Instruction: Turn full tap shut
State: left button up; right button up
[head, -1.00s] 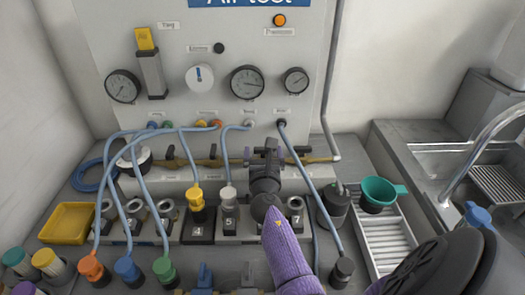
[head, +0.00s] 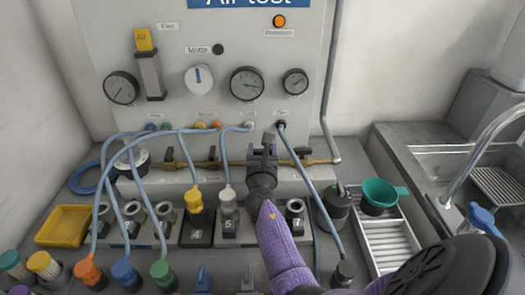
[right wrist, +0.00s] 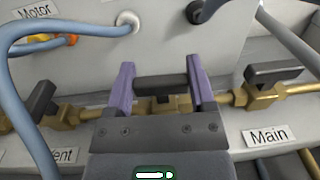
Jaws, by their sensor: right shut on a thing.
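A brass pipe (head: 235,162) with several black-handled taps runs left to right along the front of the test panel. My right gripper (head: 263,147) is at a middle tap on this pipe. In the right wrist view its two purple fingers (right wrist: 160,85) are shut on the ends of that tap's black handle (right wrist: 166,86). The handle lies roughly along the pipe, above a brass body. The gripper hides this tap's label. To the right is the tap labelled Main (right wrist: 273,83). To the left is another tap (right wrist: 38,103), its label partly cut to "ent". My left gripper is not in view.
Blue hoses (head: 182,150) loop from the panel down to couplings at the left and centre. A yellow tray (head: 65,226) stands left, a green funnel (head: 380,192) and the sink right.

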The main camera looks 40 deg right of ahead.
jog(key=shift+f+m+g+h, duration=0.1)
jog(key=shift+m+g+h, duration=0.3)
jog(key=shift+g+h, duration=0.1)
jog(key=o, duration=1.2)
jog(key=shift+a, duration=0.1)
jog(key=shift+s+a, duration=0.25)
jog(key=shift+s, duration=0.05)
pick_arm(q)
jog(key=p, duration=0.1)
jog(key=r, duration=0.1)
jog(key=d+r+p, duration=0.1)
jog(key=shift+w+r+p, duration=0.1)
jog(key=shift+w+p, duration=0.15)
jog(key=shift+p, duration=0.05)
pick_arm(e)
jog(key=v, duration=0.9)
